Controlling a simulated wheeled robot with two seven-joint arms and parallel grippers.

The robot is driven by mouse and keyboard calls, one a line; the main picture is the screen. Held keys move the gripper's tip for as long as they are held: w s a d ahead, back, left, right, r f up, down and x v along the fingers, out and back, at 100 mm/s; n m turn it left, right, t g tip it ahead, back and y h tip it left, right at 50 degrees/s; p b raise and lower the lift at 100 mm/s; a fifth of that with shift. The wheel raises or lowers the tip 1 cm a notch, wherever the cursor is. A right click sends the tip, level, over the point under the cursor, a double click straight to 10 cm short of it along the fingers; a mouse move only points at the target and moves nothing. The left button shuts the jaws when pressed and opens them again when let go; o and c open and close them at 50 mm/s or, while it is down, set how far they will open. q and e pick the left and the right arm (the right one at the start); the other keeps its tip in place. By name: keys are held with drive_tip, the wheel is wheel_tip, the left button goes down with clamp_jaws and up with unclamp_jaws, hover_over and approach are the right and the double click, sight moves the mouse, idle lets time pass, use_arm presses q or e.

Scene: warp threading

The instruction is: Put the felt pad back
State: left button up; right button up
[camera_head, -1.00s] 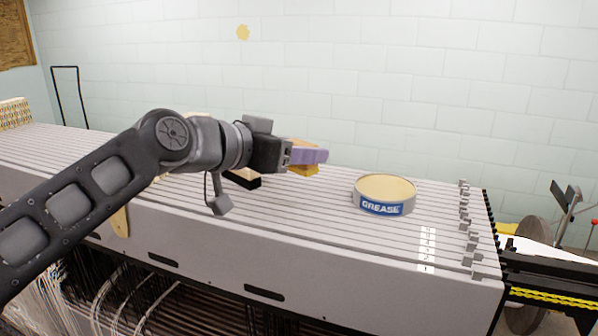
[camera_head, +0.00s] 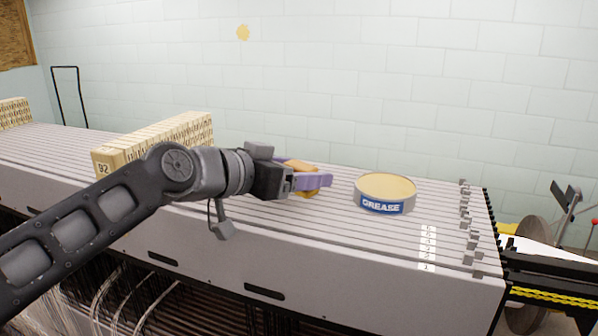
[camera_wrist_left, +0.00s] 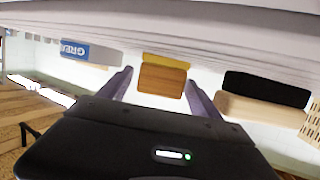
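A wooden block with a yellow layer (camera_head: 303,167) sits between the fingers of my left gripper (camera_head: 303,175), low over the slatted top. In the left wrist view the block (camera_wrist_left: 163,78) is between the two purple fingers (camera_wrist_left: 159,80), with a gap showing at least on its left side. The fingers look spread. Whether its yellow face touches the slats I cannot tell. A second wooden block with a black layer (camera_wrist_left: 265,89) is to the right in the wrist view; my arm hides it in the head view. Which block is the felt pad is not marked. My right gripper is not in view.
A round grease tin (camera_head: 385,194) stands just right of the gripper on the slatted top (camera_head: 350,240). A row of cream numbered pieces (camera_head: 160,143) stands behind my arm. Small grey tabs (camera_head: 470,225) line the right end. The front right slats are clear.

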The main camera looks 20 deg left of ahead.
use_arm(q)
drive_tip(key=shift+r, duration=0.15)
drive_tip(key=b+v, duration=0.2)
drive_tip(key=v, duration=0.9)
drive_tip(key=shift+s+a+r, duration=0.15)
drive_tip(key=shift+s+a, duration=0.05)
drive_tip(key=shift+s, duration=0.3)
idle(0.3)
